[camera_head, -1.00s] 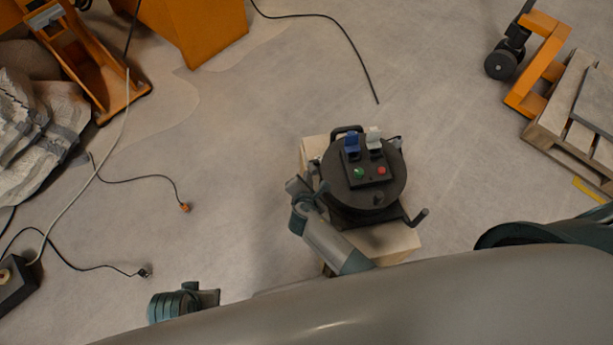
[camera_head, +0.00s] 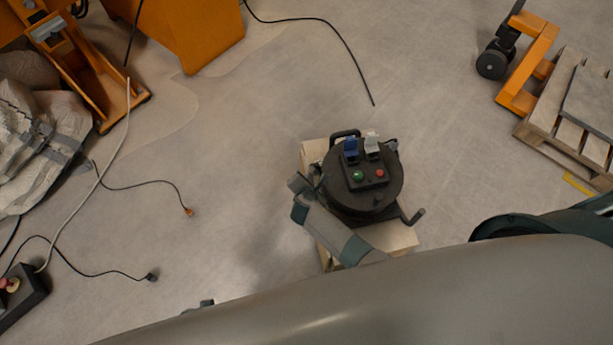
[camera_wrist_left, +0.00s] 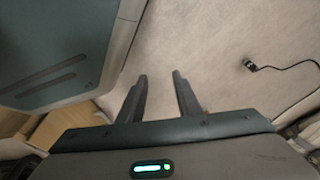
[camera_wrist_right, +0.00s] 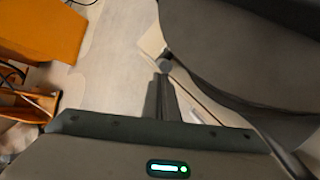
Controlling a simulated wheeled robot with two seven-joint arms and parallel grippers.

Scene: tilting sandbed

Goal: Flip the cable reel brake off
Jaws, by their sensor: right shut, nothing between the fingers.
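The dark cable reel (camera_head: 345,200) stands on a pale wooden block, its round top carrying a blue socket cover, a grey one, a green button and a red button. A crank sticks out at its lower right. My right gripper (camera_head: 314,175) is at the reel's left side, shut and empty. In the right wrist view, the closed fingers (camera_wrist_right: 161,85) point at a small grey round-ended piece (camera_wrist_right: 165,63) beside the dark reel body (camera_wrist_right: 235,60). I cannot tell whether they touch. My left gripper (camera_wrist_left: 161,78) is open and empty over bare floor.
The pale wooden block (camera_head: 402,238) is under the reel. An orange pallet jack (camera_head: 527,60) and a wooden pallet (camera_head: 560,110) stand at right. Orange equipment (camera_head: 175,35) and crumpled sacks (camera_head: 35,145) are at left. Loose cables (camera_head: 145,184) cross the floor; floor around the reel is clear.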

